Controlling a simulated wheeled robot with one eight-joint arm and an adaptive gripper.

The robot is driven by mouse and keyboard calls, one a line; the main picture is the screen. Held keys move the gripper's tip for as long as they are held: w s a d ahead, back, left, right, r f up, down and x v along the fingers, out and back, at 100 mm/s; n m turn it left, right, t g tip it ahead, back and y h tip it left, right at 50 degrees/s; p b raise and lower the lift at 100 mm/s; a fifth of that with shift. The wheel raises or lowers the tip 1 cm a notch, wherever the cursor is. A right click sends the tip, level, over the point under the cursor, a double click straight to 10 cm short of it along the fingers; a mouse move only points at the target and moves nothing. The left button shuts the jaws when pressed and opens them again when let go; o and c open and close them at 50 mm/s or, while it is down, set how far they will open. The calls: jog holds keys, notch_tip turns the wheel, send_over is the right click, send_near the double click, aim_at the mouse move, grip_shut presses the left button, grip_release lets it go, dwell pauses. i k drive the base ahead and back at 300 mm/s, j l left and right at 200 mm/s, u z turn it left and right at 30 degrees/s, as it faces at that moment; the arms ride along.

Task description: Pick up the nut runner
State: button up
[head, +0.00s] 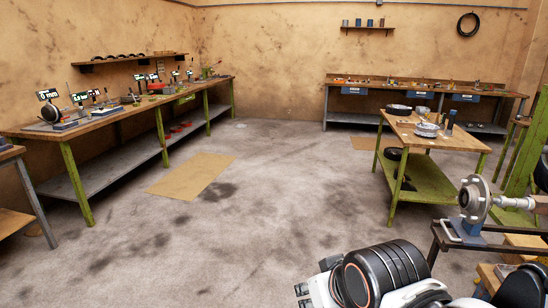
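I cannot pick out the nut runner for certain in the head view; the tools on the benches are too small to tell apart. Several small tools and stands with labels (48,96) are on the long left bench (110,115). Part of my own arm (385,272), white with black ribbed bands and an orange ring, shows at the bottom right. I cannot make out my gripper's fingers in this view.
A green-legged table (404,127) with round metal parts stands at right centre. A back bench (480,92) with blue bins lines the far wall. An axle hub (474,198) on a stand is at the right. The middle floor (260,195) is clear around a tan mat (192,175).

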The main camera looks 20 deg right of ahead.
aim_at(453, 112)
jog(key=i+l+z, duration=0.25)
jog(key=i+z, duration=0.25)
jog(key=i, duration=0.35)
jog(key=i+j+z, duration=0.1)
jog(key=i+z, duration=0.35)
jog(key=i, duration=0.4)
jog(key=i+j+z, duration=0.15)
jog(key=i+z, duration=0.25)
jog(key=i, duration=0.3)
jog(key=i+j+z, duration=0.4)
jog(key=i, duration=0.25)
jog(key=i+j+z, duration=0.4)
jog(key=i+j, duration=0.15)
jog(key=i+j+z, duration=0.15)
jog(key=i+j, duration=0.2)
jog(key=i+j+z, duration=0.15)
jog(key=i+j, duration=0.15)
jog(key=j, duration=0.2)
